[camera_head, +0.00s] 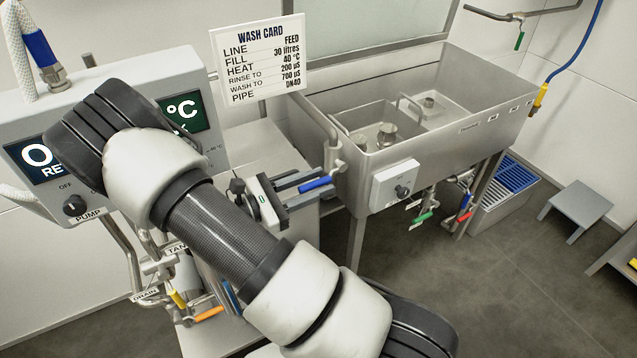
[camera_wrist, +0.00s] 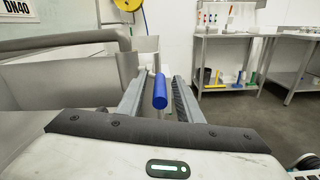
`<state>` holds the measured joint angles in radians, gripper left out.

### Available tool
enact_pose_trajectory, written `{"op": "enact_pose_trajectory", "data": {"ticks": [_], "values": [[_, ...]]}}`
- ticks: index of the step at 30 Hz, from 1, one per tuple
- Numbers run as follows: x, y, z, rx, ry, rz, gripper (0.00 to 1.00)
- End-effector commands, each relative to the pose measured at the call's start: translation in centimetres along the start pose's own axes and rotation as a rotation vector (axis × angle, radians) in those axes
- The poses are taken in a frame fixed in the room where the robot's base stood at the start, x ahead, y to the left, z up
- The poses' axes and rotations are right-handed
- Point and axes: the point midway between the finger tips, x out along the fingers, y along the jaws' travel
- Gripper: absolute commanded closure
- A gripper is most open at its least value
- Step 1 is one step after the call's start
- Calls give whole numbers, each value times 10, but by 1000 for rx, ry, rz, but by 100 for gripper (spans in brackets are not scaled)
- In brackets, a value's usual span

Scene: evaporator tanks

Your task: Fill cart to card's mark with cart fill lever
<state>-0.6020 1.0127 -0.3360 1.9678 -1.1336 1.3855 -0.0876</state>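The white wash card (camera_head: 258,65) stands at the top of the head view and reads FILL 30 litres. The cart's grey control panel (camera_head: 180,75) is at the left, partly covered by my arm; its displays show a cut-off 0 and °C. A blue lever handle (camera_head: 316,183) sits below a grey pipe beside the sink; no label on it is readable. My gripper (camera_head: 308,181) is open there. In the wrist view, the blue handle (camera_wrist: 160,92) lies between its two fingers (camera_wrist: 159,84), with gaps visible on both sides.
The steel sink (camera_head: 440,110) with a grey control box (camera_head: 396,187) is right of my gripper. Green (camera_head: 423,217) and red (camera_head: 464,203) valve handles hang under it. A small step stool (camera_head: 575,208) stands at right.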

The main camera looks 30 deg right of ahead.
Motion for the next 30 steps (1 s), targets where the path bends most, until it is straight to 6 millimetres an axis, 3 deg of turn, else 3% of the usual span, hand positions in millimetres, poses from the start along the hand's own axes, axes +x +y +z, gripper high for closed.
{"op": "enact_pose_trajectory", "data": {"ticks": [12,18,25,30], "values": [[8,0,0,0,1,-1,69],[8,-1,0,-1,1,-1,100],[9,-1,2,-1,8,-6,100],[10,2,18,1,103,-28,100]]}}
